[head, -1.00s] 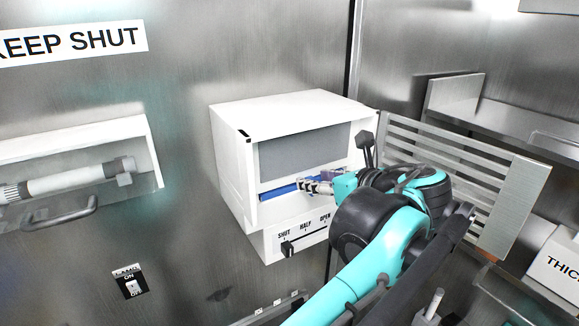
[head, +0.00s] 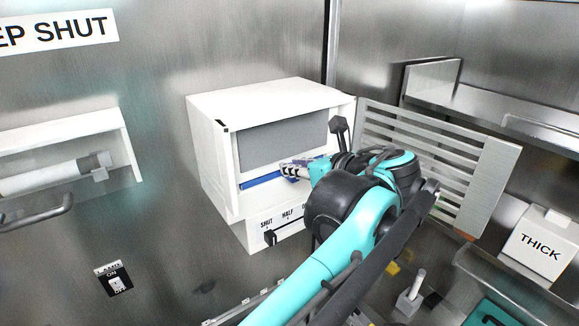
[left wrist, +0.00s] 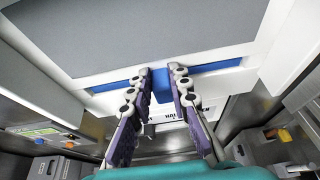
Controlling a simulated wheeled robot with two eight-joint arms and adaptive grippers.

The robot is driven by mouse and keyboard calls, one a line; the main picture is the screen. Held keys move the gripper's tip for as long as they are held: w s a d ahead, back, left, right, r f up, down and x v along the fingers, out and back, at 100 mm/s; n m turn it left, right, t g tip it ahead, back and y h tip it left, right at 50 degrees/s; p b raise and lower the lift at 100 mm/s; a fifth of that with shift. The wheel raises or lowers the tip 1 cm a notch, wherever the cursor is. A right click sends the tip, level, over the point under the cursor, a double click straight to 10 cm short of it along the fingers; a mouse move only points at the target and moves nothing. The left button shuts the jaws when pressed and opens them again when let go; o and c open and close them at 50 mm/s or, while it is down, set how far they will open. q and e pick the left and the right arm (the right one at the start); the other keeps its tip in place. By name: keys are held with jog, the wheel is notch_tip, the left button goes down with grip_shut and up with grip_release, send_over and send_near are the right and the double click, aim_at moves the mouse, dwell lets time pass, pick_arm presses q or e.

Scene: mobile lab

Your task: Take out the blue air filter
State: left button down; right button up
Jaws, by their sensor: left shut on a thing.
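The blue air filter (head: 262,180) shows as a narrow blue strip low in the front of a white housing (head: 213,160), just under a grey panel (head: 285,145). In the left wrist view the blue strip (left wrist: 218,66) runs across the housing, with a blue tab between my fingers. My left gripper (head: 291,170) is at the right part of the strip. In the left wrist view, my left gripper (left wrist: 162,78) has its two fingers shut on the blue tab. Most of the filter is hidden inside the housing. My right gripper is not in view.
A slatted metal cover (head: 440,165) stands open at the housing's right. Below the filter is a lever marked SHUT, HALF, OPEN (head: 270,238), set near SHUT. A white THICK box (head: 540,245) stands at the far right. A lamp switch (head: 115,279) is at lower left.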

pick_arm(q)
jog(key=s+d+b, duration=0.2)
jog(key=s+d, duration=0.8)
jog(key=s, duration=0.4)
jog(key=shift+s+d+r+b, duration=0.25)
jog(key=shift+s+d+b, duration=0.05)
jog(key=shift+b, duration=0.1)
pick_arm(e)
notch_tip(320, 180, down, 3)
pick_arm(q)
jog(key=shift+d, duration=0.1)
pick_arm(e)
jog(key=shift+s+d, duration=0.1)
